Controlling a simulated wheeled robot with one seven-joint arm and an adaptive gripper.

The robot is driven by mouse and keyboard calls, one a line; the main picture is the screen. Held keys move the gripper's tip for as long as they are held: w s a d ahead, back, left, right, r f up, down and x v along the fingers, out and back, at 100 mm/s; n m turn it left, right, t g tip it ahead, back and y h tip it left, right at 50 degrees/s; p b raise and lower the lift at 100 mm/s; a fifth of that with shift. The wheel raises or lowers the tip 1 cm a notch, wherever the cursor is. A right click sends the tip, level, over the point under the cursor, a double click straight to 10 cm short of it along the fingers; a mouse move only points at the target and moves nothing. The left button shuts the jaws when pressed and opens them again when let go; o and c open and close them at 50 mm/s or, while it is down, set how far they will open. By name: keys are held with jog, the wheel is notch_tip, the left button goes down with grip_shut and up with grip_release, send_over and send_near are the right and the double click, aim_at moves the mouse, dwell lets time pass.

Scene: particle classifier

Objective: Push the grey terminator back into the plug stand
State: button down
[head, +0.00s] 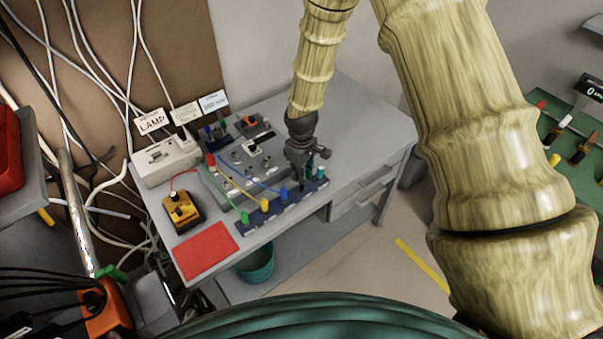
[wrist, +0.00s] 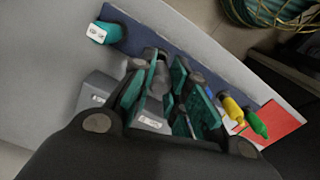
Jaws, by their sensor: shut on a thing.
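The plug stand (head: 270,220) is a dark blue strip along the near edge of the grey desk. In the wrist view it runs diagonally behind the fingers (wrist: 120,38). My gripper (head: 303,184) points down over the stand, between the blue plug (head: 283,194) and a teal plug (head: 320,173). The wrist view shows its teal finger pads (wrist: 165,82) close together on a thing. The grey terminator is mostly hidden by the fingers; only grey shows between the pads. I cannot tell how deep it sits in the stand.
Yellow (head: 264,205) and green (head: 244,217) plugs stand on the strip left of the blue one. The grey classifier unit (head: 240,165) is behind them, with thin wires. A red sheet (head: 206,250) lies at the front left. The desk right of the stand (head: 360,150) is clear.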

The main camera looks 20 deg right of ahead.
jog(key=shift+f+b, duration=0.7)
jog(key=shift+f, duration=0.8)
dwell(0.5)
jog(key=c, duration=1.3)
grip_release()
jog(key=shift+r, duration=0.1)
notch_tip(320, 180, up, 12)
jog(key=shift+f, duration=0.1)
